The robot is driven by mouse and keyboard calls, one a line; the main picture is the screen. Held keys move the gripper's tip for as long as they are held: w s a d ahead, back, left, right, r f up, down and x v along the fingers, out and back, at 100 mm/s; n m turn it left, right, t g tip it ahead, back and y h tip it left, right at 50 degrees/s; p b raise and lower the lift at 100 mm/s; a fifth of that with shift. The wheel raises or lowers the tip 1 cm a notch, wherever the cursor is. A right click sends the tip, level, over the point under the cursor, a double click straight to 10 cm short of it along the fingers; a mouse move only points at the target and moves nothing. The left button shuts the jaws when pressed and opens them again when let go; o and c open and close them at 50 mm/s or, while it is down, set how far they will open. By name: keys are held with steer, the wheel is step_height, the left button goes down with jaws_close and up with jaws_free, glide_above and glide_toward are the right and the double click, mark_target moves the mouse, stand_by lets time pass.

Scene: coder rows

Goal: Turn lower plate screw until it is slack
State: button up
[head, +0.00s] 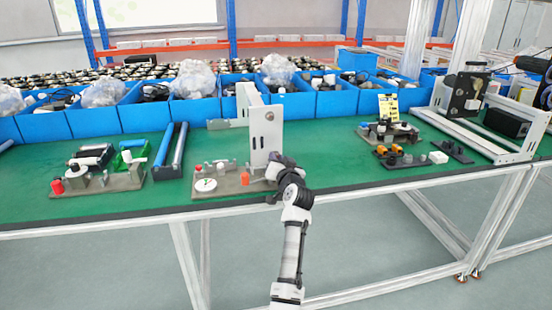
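A white upright plate (262,130) stands on a grey fixture base (232,181) on the green bench. A dark round spot shows high on its front face. The lower plate screw cannot be made out; my gripper and wrist cover the plate's lower right part. My gripper (277,160) is at the lower right edge of the plate, pointing away from me. It is small and dark here, so I cannot tell whether its fingers are open, shut or touching anything.
The green bench top (340,170) is clear to the right of my arm. A second fixture (98,178) stands at left, more parts (405,155) and a white frame (478,125) at right. Blue bins (288,107) line the back.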

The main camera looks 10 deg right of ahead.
jaws_close()
steer(key=shift+f+n+b, duration=0.2)
steer(key=shift+n+b, duration=0.1)
steer(key=shift+b, duration=0.35)
steer(key=shift+f+n+b, duration=0.1)
steer(key=shift+n+b, duration=0.7)
steer(key=shift+b, duration=0.3)
steer(key=n+b, duration=0.5)
steer(key=b, duration=0.1)
steer(key=shift+s, duration=0.1)
steer(key=shift+r+n+b, duration=0.2)
steer(key=shift+n+b, duration=0.45)
steer(key=shift+n, duration=0.55)
steer(key=o, duration=0.5)
jaws_free()
steer(key=shift+r, duration=0.1)
steer(key=shift+p, duration=0.3)
